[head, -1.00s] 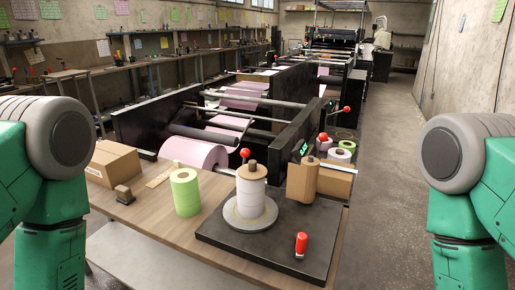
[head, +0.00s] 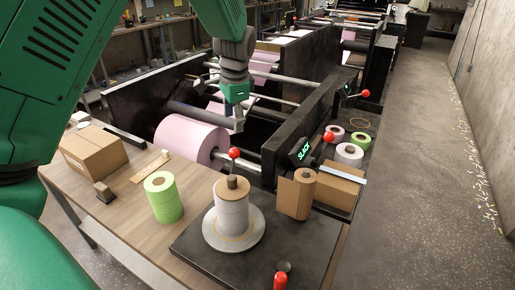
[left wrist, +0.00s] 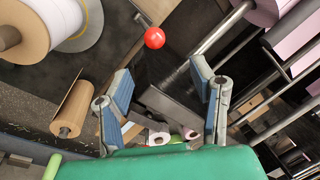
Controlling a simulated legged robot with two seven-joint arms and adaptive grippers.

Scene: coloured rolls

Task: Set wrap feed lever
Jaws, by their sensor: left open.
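Several levers with red ball knobs show in the head view: one (head: 234,153) just behind the white wrap roll (head: 233,212), one (head: 328,137) by the lit "SLACK" display (head: 304,151), and one (head: 365,93) farther back. I cannot tell by label which is the wrap feed lever. My right gripper is out of view.
A green roll (head: 163,198), a cardboard box (head: 94,151) and a small stamp-like block (head: 103,192) stand on the wooden table. A brown paper roll (head: 297,195) stands beside the white one. A red handle (head: 281,281) is at the front.

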